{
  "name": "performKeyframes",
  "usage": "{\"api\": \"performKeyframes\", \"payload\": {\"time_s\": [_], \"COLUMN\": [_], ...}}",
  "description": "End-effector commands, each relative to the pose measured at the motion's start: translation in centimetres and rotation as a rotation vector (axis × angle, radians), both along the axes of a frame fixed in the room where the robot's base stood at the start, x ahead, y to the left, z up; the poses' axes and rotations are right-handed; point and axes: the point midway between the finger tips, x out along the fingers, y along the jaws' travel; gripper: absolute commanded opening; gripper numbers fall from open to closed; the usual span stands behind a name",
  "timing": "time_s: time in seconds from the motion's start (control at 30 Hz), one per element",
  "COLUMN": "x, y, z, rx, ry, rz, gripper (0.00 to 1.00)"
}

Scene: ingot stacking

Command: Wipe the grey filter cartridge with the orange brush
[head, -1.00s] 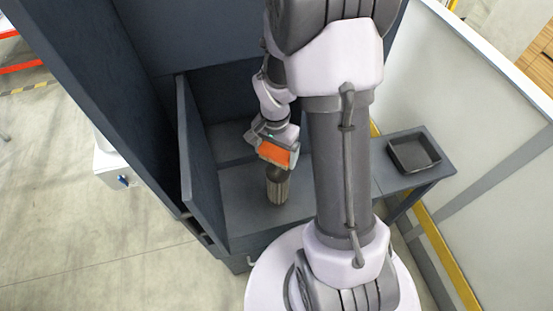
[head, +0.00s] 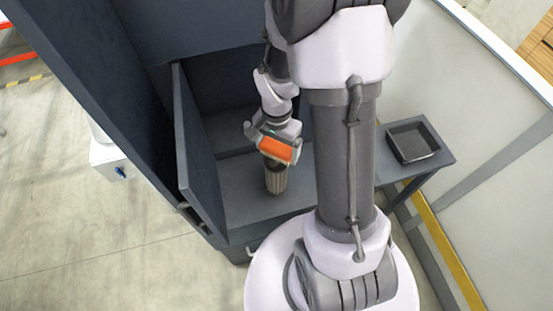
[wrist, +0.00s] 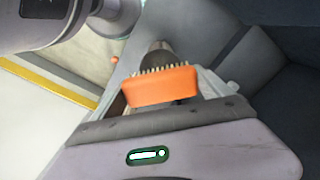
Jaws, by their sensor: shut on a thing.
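The grey filter cartridge (head: 276,181) stands upright on the dark bench inside the open booth in the head view. My gripper (head: 272,143) is shut on the orange brush (head: 279,150), which is just above the cartridge's top and overlaps it in the picture. In the wrist view the orange brush (wrist: 162,87) sits across the jaws with its pale bristles facing the cartridge (wrist: 158,52), which is partly hidden behind it. I cannot tell whether the bristles touch the cartridge.
The booth's upright side panel (head: 196,150) stands close to the left of the gripper. A black tray (head: 413,142) rests on a side shelf to the right. The bench (head: 235,200) around the cartridge is clear.

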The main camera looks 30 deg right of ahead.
Motion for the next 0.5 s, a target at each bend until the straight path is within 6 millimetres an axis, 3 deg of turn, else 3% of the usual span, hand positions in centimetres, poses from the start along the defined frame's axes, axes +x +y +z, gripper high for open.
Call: {"api": "performKeyframes", "payload": {"time_s": [0.2, 0.5], "x": [0.01, 0.01], "y": [0.01, 0.00], "z": [-1.28, -1.19], "rx": [0.000, 0.000], "ry": [0.000, 0.000], "rz": [0.000, 0.000], "gripper": [0.24, 0.24]}}
